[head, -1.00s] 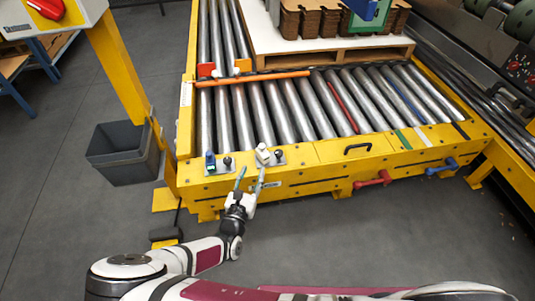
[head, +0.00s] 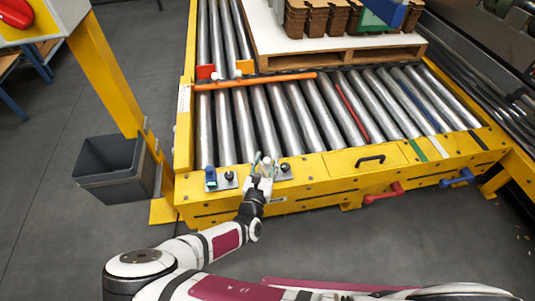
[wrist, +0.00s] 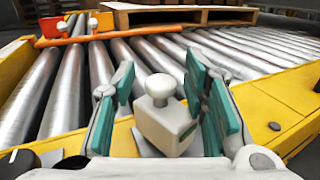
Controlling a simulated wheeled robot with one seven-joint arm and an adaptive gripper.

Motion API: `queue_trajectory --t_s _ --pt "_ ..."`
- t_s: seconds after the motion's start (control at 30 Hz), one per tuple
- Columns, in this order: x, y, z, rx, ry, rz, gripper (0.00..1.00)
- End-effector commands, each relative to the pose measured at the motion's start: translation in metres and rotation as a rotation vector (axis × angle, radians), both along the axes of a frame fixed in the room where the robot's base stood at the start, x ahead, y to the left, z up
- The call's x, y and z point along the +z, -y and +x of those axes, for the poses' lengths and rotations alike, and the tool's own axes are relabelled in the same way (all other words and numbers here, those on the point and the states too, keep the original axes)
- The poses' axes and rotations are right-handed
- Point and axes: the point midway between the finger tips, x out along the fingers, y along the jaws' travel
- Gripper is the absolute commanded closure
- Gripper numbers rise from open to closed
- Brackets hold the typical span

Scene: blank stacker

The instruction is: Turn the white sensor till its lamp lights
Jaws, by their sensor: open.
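The white sensor (wrist: 165,122) is a small pale block with a rounded knob on top, and it stands on the yellow frame of the roller conveyor. In the wrist view it sits between the teal-padded fingers of my gripper (wrist: 165,110), with gaps showing on both sides. My gripper is open around it. In the head view my gripper (head: 263,170) covers much of the sensor (head: 267,163). I cannot make out a lit lamp on the sensor. The lower part of its base is hidden by my gripper.
A blue-topped sensor (head: 211,175) stands to the left on its own plate, with black knobs nearby. An orange bar (head: 255,81) crosses the rollers behind. A pallet (head: 345,55) with brown stacks lies farther back. A grey bin (head: 112,165) stands on the floor at left.

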Motion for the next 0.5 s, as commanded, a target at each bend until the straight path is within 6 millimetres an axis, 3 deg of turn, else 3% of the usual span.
queue_trajectory --t_s 0.33,0.5 --pt "0.0 0.0006 0.0007 0.002 0.0 0.0 0.6" --pt "0.0 0.0006 0.0007 0.002 0.0 0.0 0.96"
